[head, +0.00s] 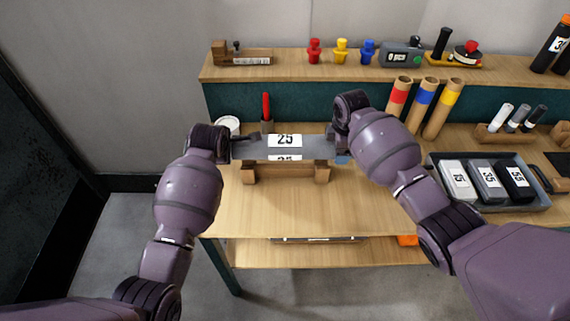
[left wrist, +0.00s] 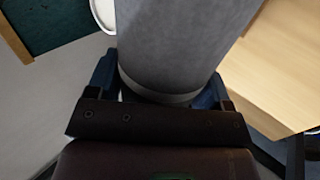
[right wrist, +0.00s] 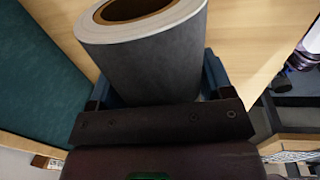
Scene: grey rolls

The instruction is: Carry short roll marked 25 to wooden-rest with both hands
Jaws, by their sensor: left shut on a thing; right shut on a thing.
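The short grey roll marked 25 (head: 305,147) is held level between my two grippers in the head view. My left gripper (head: 232,147) is shut on its left end, and my right gripper (head: 336,143) is shut on its right end. The wooden-rest (head: 285,172) stands on the table right under the roll. I cannot tell whether the roll touches it. The left wrist view shows the grey roll (left wrist: 185,45) between the fingers (left wrist: 160,95). The right wrist view shows the roll (right wrist: 150,65) with its hollow brown core, between the fingers (right wrist: 155,90).
Behind the roll stand a red marker in a holder (head: 267,112) and a white round item (head: 228,124). Three tubes with coloured bands (head: 424,106) stand behind my right arm. The table front (head: 270,215) is clear.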

